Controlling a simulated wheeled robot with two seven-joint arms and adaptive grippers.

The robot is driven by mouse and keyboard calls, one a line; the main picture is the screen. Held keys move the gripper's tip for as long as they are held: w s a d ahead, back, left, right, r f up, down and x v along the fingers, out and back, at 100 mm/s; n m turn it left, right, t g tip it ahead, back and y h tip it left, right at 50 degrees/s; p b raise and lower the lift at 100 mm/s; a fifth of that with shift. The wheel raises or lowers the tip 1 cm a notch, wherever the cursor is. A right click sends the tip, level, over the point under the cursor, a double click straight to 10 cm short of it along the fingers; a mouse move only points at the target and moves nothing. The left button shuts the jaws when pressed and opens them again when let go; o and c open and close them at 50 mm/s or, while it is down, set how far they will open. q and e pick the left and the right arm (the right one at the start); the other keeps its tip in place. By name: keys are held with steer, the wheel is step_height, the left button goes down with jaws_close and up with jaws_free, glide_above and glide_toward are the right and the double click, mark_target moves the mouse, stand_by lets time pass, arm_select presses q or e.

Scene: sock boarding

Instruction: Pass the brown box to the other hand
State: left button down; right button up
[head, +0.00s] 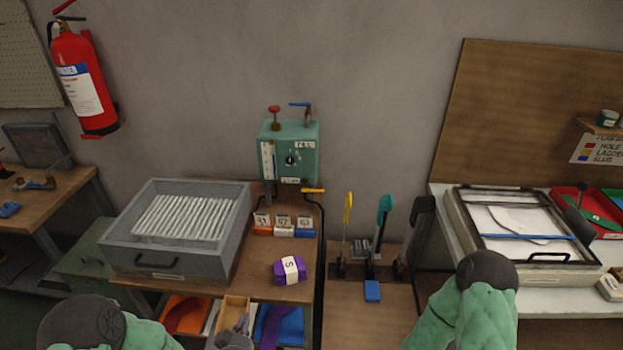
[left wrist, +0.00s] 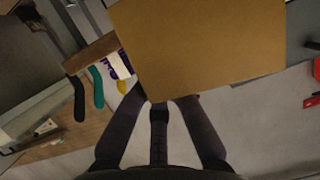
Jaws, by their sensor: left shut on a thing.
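The brown box (left wrist: 200,45) is a plain tan block that fills the upper middle of the left wrist view. My left gripper (left wrist: 158,100) is shut on its lower edge, with the dark fingers running up to it. In the head view the box (head: 235,305) shows small and tan near the bottom, just above the left gripper (head: 241,325), in front of the table's lower shelf. My right arm shows at the bottom right of the head view, but its gripper is out of frame.
A purple sock bundle (head: 290,271) lies on the wooden table, beside a grey drawer of white rods (head: 180,218). A green control box (head: 289,150) stands behind. Upright sock boards (head: 384,225) stand right of it. A glass-lidded tray (head: 525,237) is at right.

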arm_select(q)
steer(key=shift+r, duration=0.35)
